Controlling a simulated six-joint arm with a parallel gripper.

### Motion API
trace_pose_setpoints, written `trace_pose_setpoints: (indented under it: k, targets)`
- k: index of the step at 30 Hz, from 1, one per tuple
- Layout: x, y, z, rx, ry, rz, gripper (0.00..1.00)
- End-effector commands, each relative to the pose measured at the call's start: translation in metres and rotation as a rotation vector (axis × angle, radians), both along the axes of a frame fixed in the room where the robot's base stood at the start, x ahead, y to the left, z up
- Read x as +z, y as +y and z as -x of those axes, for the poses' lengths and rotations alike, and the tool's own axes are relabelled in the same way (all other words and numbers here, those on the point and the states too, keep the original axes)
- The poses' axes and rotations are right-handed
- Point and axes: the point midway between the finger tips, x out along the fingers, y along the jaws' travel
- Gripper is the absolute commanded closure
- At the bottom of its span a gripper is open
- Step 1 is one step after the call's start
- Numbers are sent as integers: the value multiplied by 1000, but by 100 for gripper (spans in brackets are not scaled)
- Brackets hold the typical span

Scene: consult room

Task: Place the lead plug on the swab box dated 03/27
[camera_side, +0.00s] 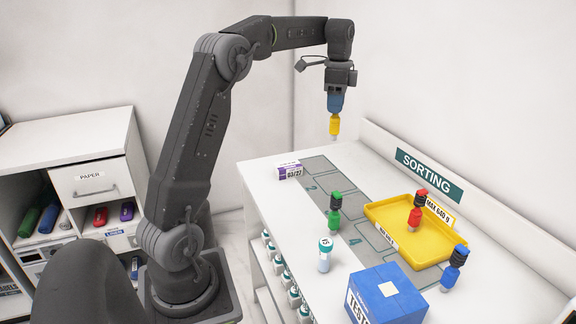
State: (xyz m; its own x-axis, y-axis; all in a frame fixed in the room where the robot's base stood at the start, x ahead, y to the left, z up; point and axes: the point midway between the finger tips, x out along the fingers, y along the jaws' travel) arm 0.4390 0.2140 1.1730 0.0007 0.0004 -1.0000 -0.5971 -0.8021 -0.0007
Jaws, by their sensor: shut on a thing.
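My gripper (335,104) is shut on the yellow lead plug (334,125), which hangs upright with its pale tip down. It is in the air above the far part of the worktop. The swab box (288,170) is a small white and purple box printed 03/27, lying at the worktop's far left end. The plug is to the right of the box in the picture and higher, apart from it. Nothing lies on the box's top.
A green plug (334,213) stands mid-table and a blue plug (454,268) at the right. A red plug (416,214) stands in the yellow tray (375,211). A capped tube (325,256) and blue box (387,295) stand in front. The SORTING sign (430,175) is behind.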

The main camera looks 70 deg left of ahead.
Motion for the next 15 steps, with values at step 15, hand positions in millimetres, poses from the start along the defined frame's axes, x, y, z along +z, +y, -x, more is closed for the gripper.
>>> trace_pose_setpoints:
  k: [15]
  targets:
    - [-1, 187, 140, 413, -1, -1, 91]
